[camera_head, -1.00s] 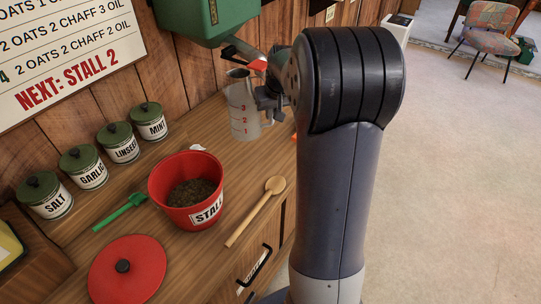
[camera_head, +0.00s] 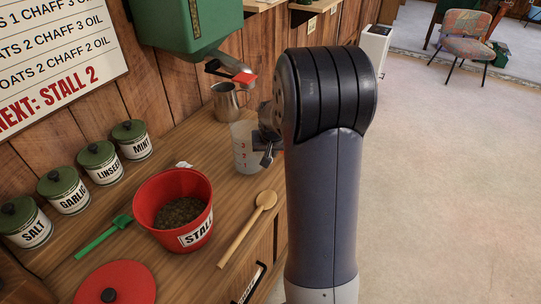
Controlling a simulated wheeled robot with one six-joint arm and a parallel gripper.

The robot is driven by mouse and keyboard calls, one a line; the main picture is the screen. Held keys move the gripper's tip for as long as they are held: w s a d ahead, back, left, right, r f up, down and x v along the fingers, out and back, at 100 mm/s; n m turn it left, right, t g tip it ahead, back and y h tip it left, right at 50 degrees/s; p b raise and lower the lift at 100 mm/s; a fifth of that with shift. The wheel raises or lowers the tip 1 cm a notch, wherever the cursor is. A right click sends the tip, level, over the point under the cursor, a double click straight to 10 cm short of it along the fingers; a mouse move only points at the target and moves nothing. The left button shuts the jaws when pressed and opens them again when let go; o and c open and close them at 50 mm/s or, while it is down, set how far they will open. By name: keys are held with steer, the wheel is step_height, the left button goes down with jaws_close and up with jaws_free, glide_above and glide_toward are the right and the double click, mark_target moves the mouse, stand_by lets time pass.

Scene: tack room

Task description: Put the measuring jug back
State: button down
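The measuring jug (camera_head: 243,150) is clear and upright, with red numbers on its side. It is over the wooden counter, beyond the red bucket and the wooden spoon. My gripper (camera_head: 265,150) is at the jug's right side and appears shut on it; my arm hides part of the grip. I cannot tell whether the jug's base touches the counter. A metal jug (camera_head: 228,101) stands behind it, below the red-tipped spout of the green dispenser (camera_head: 188,25).
A red bucket (camera_head: 146,190) of feed, a wooden spoon (camera_head: 246,230), a green scoop (camera_head: 100,238) and a red lid (camera_head: 117,284) lie on the counter (camera_head: 205,150). Several lidded tins, including the mint tin (camera_head: 133,140), line the wall. Open floor (camera_head: 440,180) lies to the right.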

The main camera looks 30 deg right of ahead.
steer(key=shift+f, duration=0.8)
steer(key=shift+f, duration=0.25)
steer(key=c, duration=1.5)
jaws_free()
steer(key=shift+r, duration=0.1)
steer(key=shift+r, duration=0.4)
steer(key=v, duration=1.1)
steer(key=shift+s+r+b, duration=0.2)
steer(key=shift+s+b, duration=0.05)
steer(key=shift+b, duration=0.05)
steer(key=shift+a, duration=0.1)
